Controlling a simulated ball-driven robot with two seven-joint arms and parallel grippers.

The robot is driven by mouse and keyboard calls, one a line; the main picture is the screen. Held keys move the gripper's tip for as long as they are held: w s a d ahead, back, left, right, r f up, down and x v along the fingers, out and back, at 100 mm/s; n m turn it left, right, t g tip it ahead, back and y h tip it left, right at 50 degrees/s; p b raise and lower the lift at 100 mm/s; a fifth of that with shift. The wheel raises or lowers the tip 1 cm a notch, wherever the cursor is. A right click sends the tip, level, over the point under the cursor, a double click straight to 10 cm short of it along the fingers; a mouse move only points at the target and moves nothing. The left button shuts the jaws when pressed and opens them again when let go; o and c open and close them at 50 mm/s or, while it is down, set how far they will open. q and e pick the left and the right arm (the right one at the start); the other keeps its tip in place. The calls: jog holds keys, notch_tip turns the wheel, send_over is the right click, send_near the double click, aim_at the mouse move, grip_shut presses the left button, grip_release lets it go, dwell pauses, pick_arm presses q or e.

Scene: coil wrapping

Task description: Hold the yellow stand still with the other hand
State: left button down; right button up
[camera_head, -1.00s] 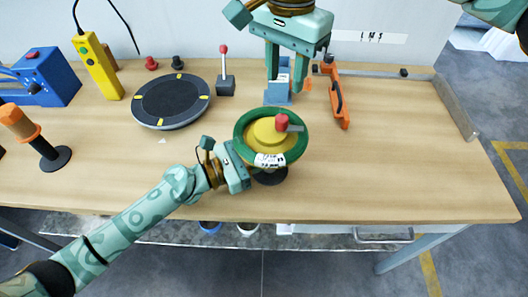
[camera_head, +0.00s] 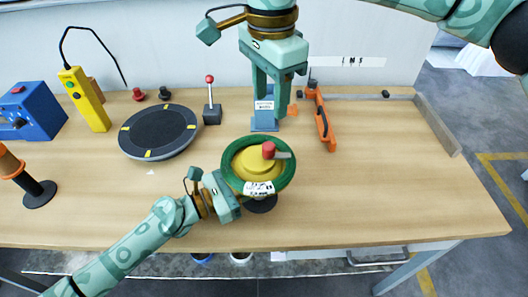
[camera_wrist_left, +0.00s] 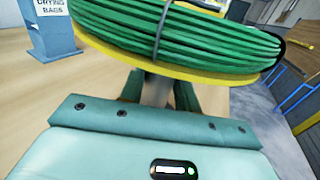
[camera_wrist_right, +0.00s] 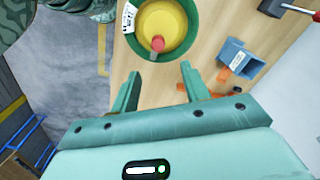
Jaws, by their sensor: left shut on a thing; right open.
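The yellow stand (camera_head: 250,161) stands near the front middle of the table with a green coil (camera_head: 283,180) around it and a red knob on top. Its yellow rim also shows in the left wrist view (camera_wrist_left: 160,66). My left gripper (camera_wrist_left: 158,92) is shut on the stand's grey post below the coil; the coil hides part of the grip. My right gripper (camera_head: 270,112) is open and empty, behind and above the stand. In the right wrist view its fingers (camera_wrist_right: 158,84) are apart, with the stand (camera_wrist_right: 172,22) beyond them.
A blue drying-bags box (camera_head: 265,121) appears just below my right gripper. An orange tool (camera_head: 325,125) lies to its right. A black turntable (camera_head: 158,131), a red-tipped lever (camera_head: 211,112) and a yellow control box (camera_head: 84,98) stand left. The right table area is clear.

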aim_at(269, 145)
notch_tip(269, 145, down, 12)
jog(key=m, duration=1.5)
jog(key=shift+s+r, duration=0.1)
jog(key=shift+r, duration=0.05)
jog(key=c, duration=1)
